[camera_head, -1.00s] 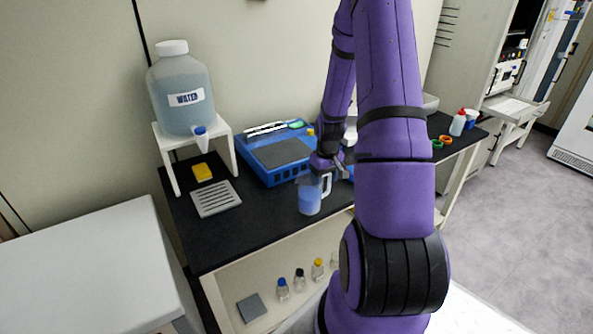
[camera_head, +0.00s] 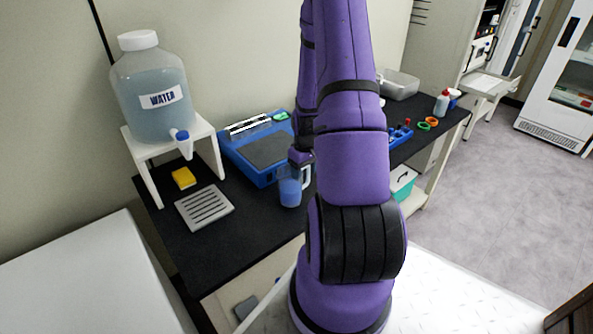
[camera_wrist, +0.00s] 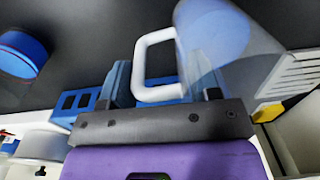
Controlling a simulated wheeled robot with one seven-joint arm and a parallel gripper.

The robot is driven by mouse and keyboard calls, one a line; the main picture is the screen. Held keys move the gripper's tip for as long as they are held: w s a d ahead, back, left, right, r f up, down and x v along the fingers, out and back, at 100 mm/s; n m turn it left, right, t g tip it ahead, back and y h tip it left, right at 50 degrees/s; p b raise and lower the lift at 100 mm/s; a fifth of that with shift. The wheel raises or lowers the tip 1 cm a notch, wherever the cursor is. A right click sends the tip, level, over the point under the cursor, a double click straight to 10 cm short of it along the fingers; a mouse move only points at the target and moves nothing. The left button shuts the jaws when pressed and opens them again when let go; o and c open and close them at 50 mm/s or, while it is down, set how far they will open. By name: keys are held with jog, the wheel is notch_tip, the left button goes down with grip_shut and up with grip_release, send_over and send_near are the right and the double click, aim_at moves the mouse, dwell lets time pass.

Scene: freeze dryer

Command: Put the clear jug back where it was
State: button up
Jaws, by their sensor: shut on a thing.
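The clear jug (camera_head: 290,190), with blue liquid in it and a white handle, is at the front of the black bench, right of the grey slotted drip tray (camera_head: 205,208). My gripper (camera_head: 302,160) is at the jug's handle side and partly hidden by my arm. In the wrist view my gripper (camera_wrist: 160,75) has its fingers on either side of the white handle, shut on it, with the jug's clear body (camera_wrist: 225,40) at the upper right. I cannot tell whether the jug's base touches the bench.
A large water bottle (camera_head: 150,85) with a blue tap stands on a white stand (camera_head: 146,170) at the left. A yellow sponge (camera_head: 184,178) lies under it. A blue device (camera_head: 262,150) is behind the jug. Coloured rings (camera_head: 427,124) and a squeeze bottle (camera_head: 442,104) are at the right.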

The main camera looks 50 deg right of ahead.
jog(key=shift+s+f, duration=0.1)
jog(key=shift+f, duration=0.15)
jog(key=shift+f, duration=0.15)
jog(key=o, duration=1.3)
jog(key=shift+o, duration=0.2)
